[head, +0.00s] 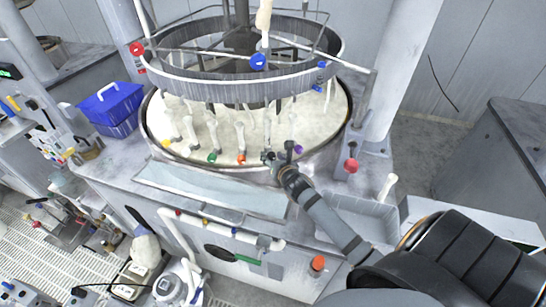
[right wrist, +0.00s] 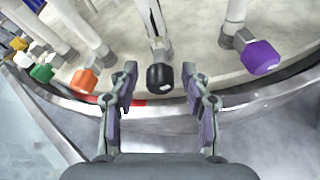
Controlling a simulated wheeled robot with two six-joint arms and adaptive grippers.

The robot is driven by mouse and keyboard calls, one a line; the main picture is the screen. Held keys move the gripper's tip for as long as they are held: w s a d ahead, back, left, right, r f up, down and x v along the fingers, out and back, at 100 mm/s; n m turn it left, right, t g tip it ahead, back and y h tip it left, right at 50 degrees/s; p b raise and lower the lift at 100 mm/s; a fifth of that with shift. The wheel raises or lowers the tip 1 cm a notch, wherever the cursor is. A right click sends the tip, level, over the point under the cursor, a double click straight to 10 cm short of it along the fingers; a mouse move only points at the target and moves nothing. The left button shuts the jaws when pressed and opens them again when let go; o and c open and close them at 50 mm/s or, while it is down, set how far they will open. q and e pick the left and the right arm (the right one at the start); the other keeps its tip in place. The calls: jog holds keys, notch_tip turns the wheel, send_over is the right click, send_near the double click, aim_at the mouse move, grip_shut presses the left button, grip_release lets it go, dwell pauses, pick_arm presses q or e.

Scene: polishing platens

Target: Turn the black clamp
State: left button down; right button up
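The black clamp (right wrist: 160,78) sits at the lower end of a pale rod at the platen's rim, in the middle of the right wrist view. My right gripper (right wrist: 161,85) is open, with one fingertip on each side of the clamp and a visible gap to each. In the head view my right gripper (head: 279,158) is at the front rim of the round platen (head: 175,140). There its dark fingers are hard to tell from the black clamp. My left gripper is not in view.
An orange clamp (right wrist: 83,80) is left of the black one and a purple clamp (right wrist: 261,56) is right of it. A green clamp (head: 211,156) is farther left. A raised metal ring (head: 215,92) stands above the platen. A blue bin (head: 112,105) is at the left.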

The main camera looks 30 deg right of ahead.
jog(key=shift+c, duration=1)
jog(key=shift+w, duration=0.15)
jog(key=shift+c, duration=1.2)
grip_shut()
jog(key=shift+a+n+h, duration=0.1)
jog(key=shift+n+h, duration=0.4)
jog(key=shift+n, duration=0.2)
jog(key=shift+n+g+h, duration=0.4)
jog(key=shift+n+h, duration=0.4)
jog(key=shift+n, duration=0.4)
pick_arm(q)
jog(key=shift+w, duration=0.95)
